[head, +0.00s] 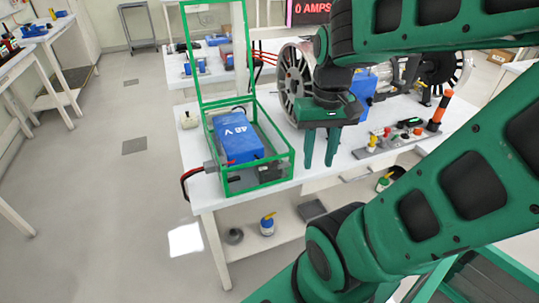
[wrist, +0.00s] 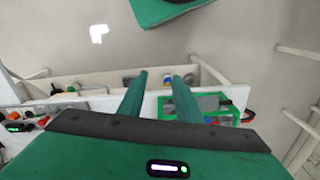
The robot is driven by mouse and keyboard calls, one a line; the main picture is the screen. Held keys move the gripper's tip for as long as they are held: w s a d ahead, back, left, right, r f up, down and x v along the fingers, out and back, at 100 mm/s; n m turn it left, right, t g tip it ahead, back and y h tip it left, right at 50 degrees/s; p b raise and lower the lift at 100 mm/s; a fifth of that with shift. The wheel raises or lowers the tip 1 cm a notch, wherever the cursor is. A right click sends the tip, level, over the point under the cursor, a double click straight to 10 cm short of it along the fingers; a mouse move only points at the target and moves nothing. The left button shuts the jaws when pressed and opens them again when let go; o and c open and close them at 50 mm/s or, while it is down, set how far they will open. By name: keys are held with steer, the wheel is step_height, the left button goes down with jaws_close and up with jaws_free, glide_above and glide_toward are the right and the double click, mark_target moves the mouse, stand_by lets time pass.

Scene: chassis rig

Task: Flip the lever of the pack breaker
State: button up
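A blue pack marked 48V (head: 236,138) sits inside a green-framed clear case (head: 260,187) with its lid raised, at the table's left end. A small dark block (head: 269,173) sits at the pack's front right, and a small grey box (head: 211,166) with red and black cables is at the case's left side. I cannot tell which is the breaker, and no lever can be made out. My gripper (head: 320,164) points down, open and empty, right of the case and apart from it. In the wrist view the case (wrist: 166,107) is beyond the right finger.
A wheel-like disc (head: 294,85) and motor parts stand behind my gripper. A red-and-black post (head: 440,110) and several small coloured controls are to the right on the white table (head: 213,196). A sign (head: 309,11) reads 0 AMPS.

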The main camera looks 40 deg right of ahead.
steer(key=w+f+n, duration=0.1)
steer(key=w+n, duration=0.2)
steer(key=w, duration=1.4)
steer(key=f, duration=1)
steer(key=shift+w+d+f, duration=0.15)
steer(key=shift+w+f, duration=0.15)
steer(key=shift+f, duration=0.1)
jaws_close()
